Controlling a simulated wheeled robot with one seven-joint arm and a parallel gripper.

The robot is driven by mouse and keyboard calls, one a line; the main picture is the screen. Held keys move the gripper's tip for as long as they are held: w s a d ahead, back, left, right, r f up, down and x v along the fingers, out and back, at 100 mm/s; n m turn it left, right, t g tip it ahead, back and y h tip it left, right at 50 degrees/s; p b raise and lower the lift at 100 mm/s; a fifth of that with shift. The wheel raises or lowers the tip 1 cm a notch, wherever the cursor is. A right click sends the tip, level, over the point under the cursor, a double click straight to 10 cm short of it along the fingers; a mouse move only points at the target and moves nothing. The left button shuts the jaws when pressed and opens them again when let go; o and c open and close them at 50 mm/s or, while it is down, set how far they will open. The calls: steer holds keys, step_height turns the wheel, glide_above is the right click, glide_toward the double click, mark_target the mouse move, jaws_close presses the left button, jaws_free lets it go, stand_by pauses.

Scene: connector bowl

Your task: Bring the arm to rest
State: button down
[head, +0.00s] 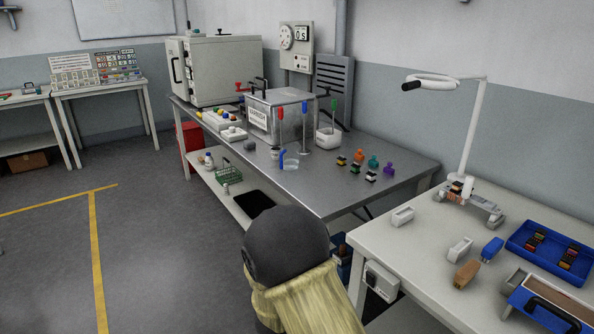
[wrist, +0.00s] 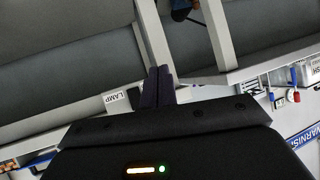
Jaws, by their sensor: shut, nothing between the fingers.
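My gripper (wrist: 159,72) shows in the wrist view, with its two dark fingers together and nothing between them. It points at the table frames and the floor, and touches nothing that I can see. A part of my arm, a dark rounded joint with a yellowish cover, shows at the bottom middle of the head view. My gripper itself does not show in the head view.
A white table (head: 400,240) at right holds a lamp (head: 471,140) and a blue tray (head: 530,240). The floor (head: 150,220) at left is clear.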

steer(key=s+d+r+n+g+y, duration=0.2)
steer(key=s+d+r+n, duration=0.1)
steer(key=s, duration=0.4)
steer(key=s+d+r+n+g+y, duration=0.3)
steer(key=s, duration=0.3)
steer(key=s+d+r+n+g+y, duration=0.2)
steer(key=s+d+r+n, duration=0.15)
steer(key=s, duration=0.35)
steer(key=w+p+v, duration=0.2)
steer(key=p+v, duration=0.8)
steer(key=p, duration=0.1)
steer(key=w+r+p+v, duration=0.1)
steer(key=w+p+v, duration=0.1)
steer(key=p+v, duration=0.9)
steer(key=shift+w+m+p, duration=0.35)
steer(key=shift+w+p, duration=0.3)
steer(key=shift+p, duration=0.1)
steer(key=shift+w+r, duration=0.1)
steer(key=shift+d, duration=0.1)
